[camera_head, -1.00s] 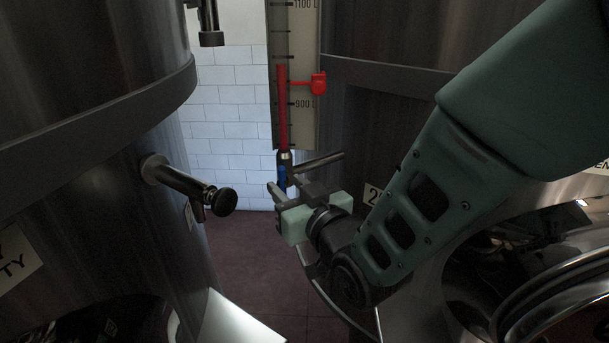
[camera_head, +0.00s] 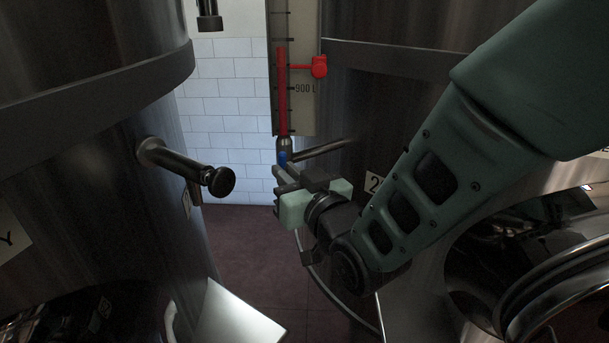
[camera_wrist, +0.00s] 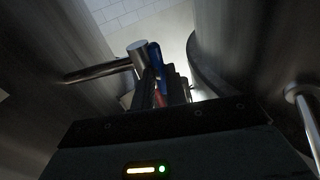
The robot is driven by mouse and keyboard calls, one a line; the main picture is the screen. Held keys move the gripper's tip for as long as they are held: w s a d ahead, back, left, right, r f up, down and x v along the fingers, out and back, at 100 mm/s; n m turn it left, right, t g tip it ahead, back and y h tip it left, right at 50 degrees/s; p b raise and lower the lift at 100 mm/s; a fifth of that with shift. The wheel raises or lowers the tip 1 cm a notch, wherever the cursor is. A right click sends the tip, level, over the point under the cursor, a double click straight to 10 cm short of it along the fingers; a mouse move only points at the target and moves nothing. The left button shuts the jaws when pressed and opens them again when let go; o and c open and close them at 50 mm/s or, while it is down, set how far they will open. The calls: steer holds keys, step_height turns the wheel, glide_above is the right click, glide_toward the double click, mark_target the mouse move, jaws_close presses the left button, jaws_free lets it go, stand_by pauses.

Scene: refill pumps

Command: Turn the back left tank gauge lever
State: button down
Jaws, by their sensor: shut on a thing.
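The tank gauge (camera_head: 293,97) stands between the tanks, with a red column and a red marker (camera_head: 319,67) just above the 900 L mark. At its foot is a metal valve with a blue lever (camera_head: 283,158); a pipe runs from it to the right-hand tank. My gripper (camera_head: 282,180) is at the lever just below the valve, shut on it. In the wrist view the blue lever (camera_wrist: 154,55) runs down beside the metal valve (camera_wrist: 138,56) to my fingers (camera_wrist: 172,88). The fingers hide the lever's lower part.
A large metal tank (camera_head: 90,120) fills the left, with a pipe stub (camera_head: 188,168) sticking out toward the gap. The right-hand tank (camera_head: 375,100) carries a label "2" (camera_head: 373,184). Open floor (camera_head: 255,250) shows between the tanks, with white tiled wall (camera_head: 228,110) behind.

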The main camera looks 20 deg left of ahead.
steer(key=shift+s+a+f+m+t+h+b, duration=0.25)
steer(key=shift+m+t+h+b, duration=1.4)
steer(key=shift+m+b, duration=3.5)
steer(key=shift+w+a+f+m+t+h+b, duration=0.25)
steer(key=shift+m+t+h+b, duration=1.5)
steer(key=shift+b, duration=5.65)
steer(key=shift+s+f+m+t+h+b, duration=0.15)
steer(key=shift+f+m+t+h+b, duration=0.3)
steer(key=shift+m+t+b, duration=3.6)
steer(key=m+g+b, duration=0.2)
steer(key=g+b, duration=0.1)
steer(key=b, duration=0.1)
steer(key=shift+r+m+b, duration=0.15)
steer(key=shift+m+b, duration=0.1)
steer(key=shift+b, duration=0.05)
steer(key=c, duration=1.4)
jaws_free()
steer(key=shift+c, duration=0.2)
